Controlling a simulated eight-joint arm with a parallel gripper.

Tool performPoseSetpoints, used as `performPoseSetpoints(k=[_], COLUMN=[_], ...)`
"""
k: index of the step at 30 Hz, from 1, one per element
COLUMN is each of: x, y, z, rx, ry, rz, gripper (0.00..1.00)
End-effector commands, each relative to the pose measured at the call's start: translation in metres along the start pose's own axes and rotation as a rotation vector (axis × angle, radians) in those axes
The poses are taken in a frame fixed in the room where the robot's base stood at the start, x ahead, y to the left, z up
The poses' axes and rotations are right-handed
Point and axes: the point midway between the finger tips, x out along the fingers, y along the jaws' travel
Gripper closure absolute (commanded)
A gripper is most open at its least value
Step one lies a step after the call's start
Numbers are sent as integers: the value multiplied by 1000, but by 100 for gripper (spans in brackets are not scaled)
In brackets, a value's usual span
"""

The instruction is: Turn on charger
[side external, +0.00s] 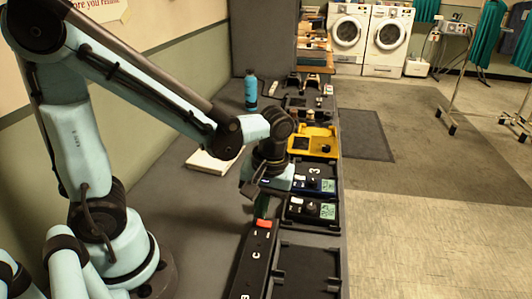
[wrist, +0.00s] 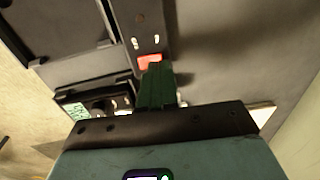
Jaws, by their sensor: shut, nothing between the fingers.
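A long black unit with white letters (side external: 254,262) lies near the front of the grey bench. It has a red switch (side external: 264,224) at its far end, which also shows in the wrist view (wrist: 149,61). No label reads "charger", so I cannot tell for certain that this unit is the charger. My gripper (side external: 261,211) points down at the switch end. Its green fingers (wrist: 155,75) are shut and empty, with their tips at or just above the red switch. I cannot tell whether they touch it, and they cover part of it in the wrist view.
Black trays with devices and green labels (side external: 328,211) stand just beyond my gripper, with a yellow tray (side external: 327,143) behind them. An empty black tray (side external: 306,268) is right of the unit.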

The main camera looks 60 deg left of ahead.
Motion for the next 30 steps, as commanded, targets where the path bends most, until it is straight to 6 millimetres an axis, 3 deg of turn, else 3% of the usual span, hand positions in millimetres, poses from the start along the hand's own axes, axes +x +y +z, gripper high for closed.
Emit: performPoseSetpoints(k=[7, 30], x=[15, 22], y=[0, -1], z=[0, 0], rx=[0, 1], ry=[1, -1], rz=[0, 41], gripper=[100, 100])
